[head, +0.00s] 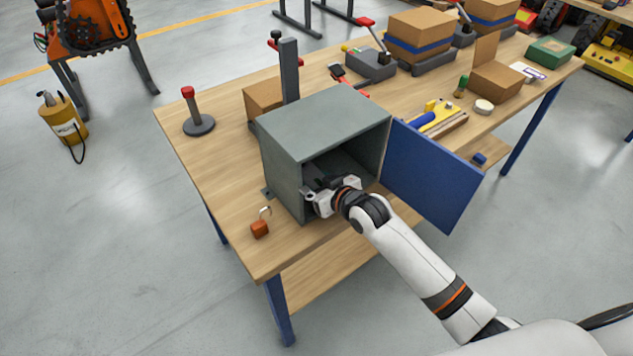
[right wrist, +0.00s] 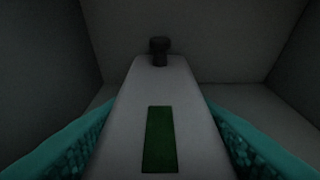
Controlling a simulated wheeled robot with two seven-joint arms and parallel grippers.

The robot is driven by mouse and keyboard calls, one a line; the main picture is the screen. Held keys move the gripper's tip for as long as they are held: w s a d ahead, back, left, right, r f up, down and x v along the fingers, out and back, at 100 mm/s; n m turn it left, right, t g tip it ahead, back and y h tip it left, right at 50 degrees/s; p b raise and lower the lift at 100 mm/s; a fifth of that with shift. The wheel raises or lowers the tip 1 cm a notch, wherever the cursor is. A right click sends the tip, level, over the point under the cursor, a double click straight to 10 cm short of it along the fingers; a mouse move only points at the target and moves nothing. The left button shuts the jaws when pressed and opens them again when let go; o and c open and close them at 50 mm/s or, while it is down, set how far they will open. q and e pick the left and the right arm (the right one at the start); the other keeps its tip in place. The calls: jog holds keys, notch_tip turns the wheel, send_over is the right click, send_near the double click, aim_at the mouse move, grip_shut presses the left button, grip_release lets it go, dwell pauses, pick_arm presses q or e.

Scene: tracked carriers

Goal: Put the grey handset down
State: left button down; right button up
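The grey handset (right wrist: 182,120) fills the middle of the right wrist view, with a green screen on its face and a dark knob at its far end. My right gripper (right wrist: 160,150) has a teal pad against each side of it and is shut on it. In the head view my right gripper (head: 322,187) reaches into the open front of a grey-green metal cabinet (head: 283,178). The handset is hard to make out there. Whether it touches the cabinet floor cannot be told. My left gripper is not in view.
The cabinet's blue door (head: 432,173) stands open to the right. An open orange padlock (head: 260,228) lies on the wooden table (head: 200,165) in front of the cabinet. A red-topped post (head: 196,112) stands to the left. Boxes (head: 420,35) and tools crowd the table's far right.

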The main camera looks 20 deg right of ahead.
jog(key=o, duration=0.4)
jog(key=v, duration=1.2)
jog(key=shift+r, duration=0.15)
